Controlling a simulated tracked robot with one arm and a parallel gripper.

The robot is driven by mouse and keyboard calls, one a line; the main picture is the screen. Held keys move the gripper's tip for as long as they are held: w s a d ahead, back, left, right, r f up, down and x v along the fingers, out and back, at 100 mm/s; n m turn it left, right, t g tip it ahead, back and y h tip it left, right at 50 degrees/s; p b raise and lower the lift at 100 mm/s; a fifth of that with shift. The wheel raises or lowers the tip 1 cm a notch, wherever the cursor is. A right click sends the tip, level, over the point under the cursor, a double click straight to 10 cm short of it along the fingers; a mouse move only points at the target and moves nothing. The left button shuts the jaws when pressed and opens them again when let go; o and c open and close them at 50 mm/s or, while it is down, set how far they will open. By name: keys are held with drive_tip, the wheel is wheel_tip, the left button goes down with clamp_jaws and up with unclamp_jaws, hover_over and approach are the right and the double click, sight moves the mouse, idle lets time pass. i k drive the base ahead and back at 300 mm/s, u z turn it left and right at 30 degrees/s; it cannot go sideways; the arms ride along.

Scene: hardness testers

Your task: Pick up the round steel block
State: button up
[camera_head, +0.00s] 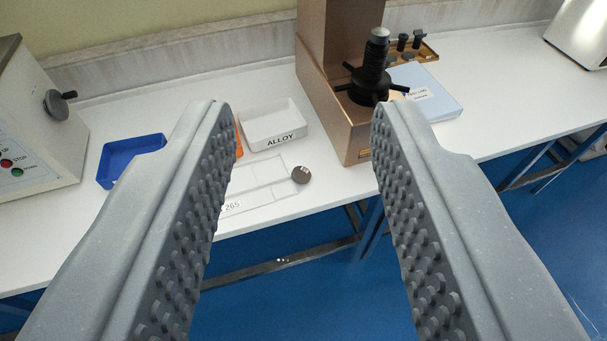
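The round steel block (301,175) is a small dark grey disc. It lies near the front edge of the white bench, at the right end of a pale marked sheet (266,172) with a "265" label. My gripper (301,108) is open and empty, its two grey studded fingers wide apart. In the picture the block shows between the fingers, nearer the left one, farther off and on the bench below. The left finger hides part of the sheet and of an orange thing (238,138).
A brown hardness tester (335,110) with a black spindle (371,75) stands right of the block. A blue folder (426,93) and a wooden accessory tray (428,50) lie beyond. A grey machine (35,120) stands left.

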sight(301, 175)
drive_tip(key=u, duration=0.1)
drive_tip(key=i, duration=1)
drive_tip(key=z, duration=0.1)
